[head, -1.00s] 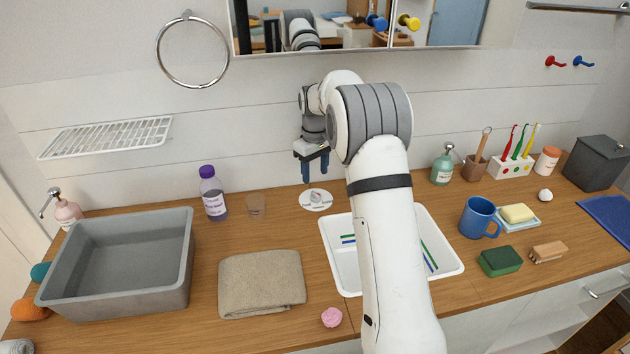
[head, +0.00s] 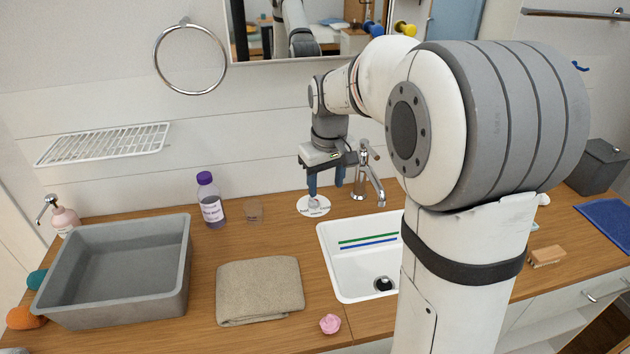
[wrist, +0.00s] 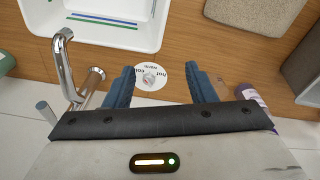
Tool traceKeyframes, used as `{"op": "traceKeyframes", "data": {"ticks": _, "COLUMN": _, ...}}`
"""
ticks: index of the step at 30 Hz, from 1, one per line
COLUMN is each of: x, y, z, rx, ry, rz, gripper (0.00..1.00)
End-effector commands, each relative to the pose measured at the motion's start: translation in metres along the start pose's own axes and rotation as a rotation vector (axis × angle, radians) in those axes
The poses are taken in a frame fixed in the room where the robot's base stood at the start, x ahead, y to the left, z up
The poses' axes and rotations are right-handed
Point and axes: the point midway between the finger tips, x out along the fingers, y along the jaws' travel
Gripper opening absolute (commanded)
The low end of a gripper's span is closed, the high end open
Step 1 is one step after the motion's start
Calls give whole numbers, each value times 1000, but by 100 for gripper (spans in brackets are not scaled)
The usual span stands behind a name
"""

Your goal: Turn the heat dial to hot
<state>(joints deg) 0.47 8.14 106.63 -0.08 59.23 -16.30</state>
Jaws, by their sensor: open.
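The heat dial (head: 311,209) is a white disc with a pale knob on the wooden counter, left of the sink's back corner. The wrist view shows the dial (wrist: 152,77) with small printed words around the knob; which word the knob points to is unclear. My gripper (head: 325,188) points down just above the dial, with its blue fingers apart. In the wrist view the dial shows between the fingers of my gripper (wrist: 162,82). Contact with the knob cannot be made out.
The faucet (head: 366,175) stands close right of my gripper, behind the white sink (head: 345,285). The purple-capped bottle (head: 211,203) and a clear cup (head: 254,212) stand left of the dial. A folded towel (head: 260,290) and grey basin (head: 110,301) lie further left.

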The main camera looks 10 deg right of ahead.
Motion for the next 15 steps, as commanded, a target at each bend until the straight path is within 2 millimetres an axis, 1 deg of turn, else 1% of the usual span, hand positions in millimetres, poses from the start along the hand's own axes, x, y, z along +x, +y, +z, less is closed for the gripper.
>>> {"op": "traceKeyframes", "data": {"ticks": 1, "x": -9, "y": -6, "z": 21, "rx": 23, "ry": 15, "rz": 4, "gripper": 50}}
{"op": "traceKeyframes", "data": {"ticks": 5, "x": -20, "y": -21, "z": 70, "rx": 85, "ry": 43, "rz": 11, "gripper": 50}}
{"op": "traceKeyframes", "data": {"ticks": 6, "x": -22, "y": -26, "z": 85, "rx": 105, "ry": 51, "rz": 12, "gripper": 50}}
{"op": "traceKeyframes", "data": {"ticks": 7, "x": -23, "y": -29, "z": 97, "rx": 119, "ry": 58, "rz": 13, "gripper": 50}}
{"op": "traceKeyframes", "data": {"ticks": 9, "x": -23, "y": -37, "z": 123, "rx": 152, "ry": 73, "rz": 16, "gripper": 45}}
{"op": "traceKeyframes", "data": {"ticks": 12, "x": -20, "y": -48, "z": 157, "rx": 192, "ry": 93, "rz": 17, "gripper": 36}}
{"op": "traceKeyframes", "data": {"ticks": 15, "x": -15, "y": -58, "z": 183, "rx": 220, "ry": 107, "rz": 17, "gripper": 36}}
